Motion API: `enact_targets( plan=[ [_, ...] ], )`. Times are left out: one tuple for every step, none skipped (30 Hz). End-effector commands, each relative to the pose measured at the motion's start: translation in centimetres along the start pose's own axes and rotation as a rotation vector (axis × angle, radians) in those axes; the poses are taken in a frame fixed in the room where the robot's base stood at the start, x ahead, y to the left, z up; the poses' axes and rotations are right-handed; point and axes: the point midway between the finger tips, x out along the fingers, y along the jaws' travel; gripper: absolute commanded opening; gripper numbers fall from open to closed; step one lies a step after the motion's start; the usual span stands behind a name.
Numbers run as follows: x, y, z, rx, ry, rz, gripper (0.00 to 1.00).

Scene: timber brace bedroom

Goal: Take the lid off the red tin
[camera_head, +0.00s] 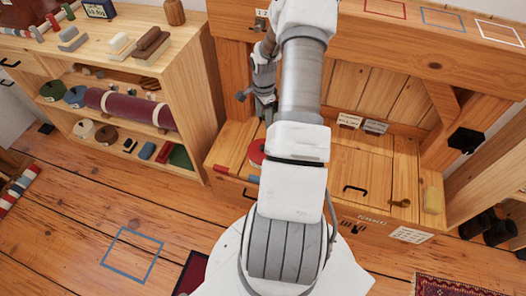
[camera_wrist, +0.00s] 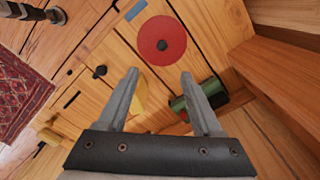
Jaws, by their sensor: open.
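The red tin shows in the wrist view as a round red lid (camera_wrist: 175,36) with a small dark knob at its centre. The tin's side walls are hidden from above in that view. In the head view a small part of the red tin (camera_head: 255,152) shows on the wooden bench, mostly hidden by my arm. My gripper (camera_wrist: 158,76) is open and empty, its two fingers apart and pointing towards the lid. In the head view my gripper (camera_head: 256,106) hangs above the left part of the bench, apart from the tin.
In the wrist view, a green cylinder (camera_wrist: 184,103) lies by the right finger and a yellow block (camera_wrist: 139,94) by the left. The bench has a black handle (camera_head: 356,188) and two small cards at its back.

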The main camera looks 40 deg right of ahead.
Motion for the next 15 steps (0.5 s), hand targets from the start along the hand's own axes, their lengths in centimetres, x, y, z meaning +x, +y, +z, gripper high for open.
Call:
enact_targets(
  plan=[
    [1.2,0.1,0.0,0.000,-0.002,0.003,0.67],
    [1.9,0.1,0.1,0.000,-0.002,0.004,0.67],
    [2.8,0.1,0.0,-0.001,-0.002,0.003,0.67],
    [3.5,0.1,0.0,-0.001,-0.002,0.003,0.67],
    [4.2,0.1,0.0,0.000,-0.003,0.003,0.67],
    [5.0,0.1,0.0,-0.002,-0.002,0.002,0.67],
    [5.7,0.1,0.1,-0.001,-0.002,0.003,0.67],
    [6.3,0.1,0.1,-0.002,-0.002,0.003,0.67],
    [7.2,0.1,0.1,-0.003,-0.002,0.003,0.67],
    [7.9,0.1,0.1,-0.002,-0.002,0.003,0.67],
    [8.4,0.0,0.1,-0.002,-0.002,0.002,0.67],
    [9.2,0.0,0.1,-0.003,-0.002,0.002,0.67],
    [9.6,0.0,0.1,-0.001,-0.001,0.001,0.67],
    [10.0,0.0,0.0,-0.002,0.000,0.001,0.67],
    [10.5,0.0,0.0,-0.002,-0.001,0.001,0.67]
  ],
)
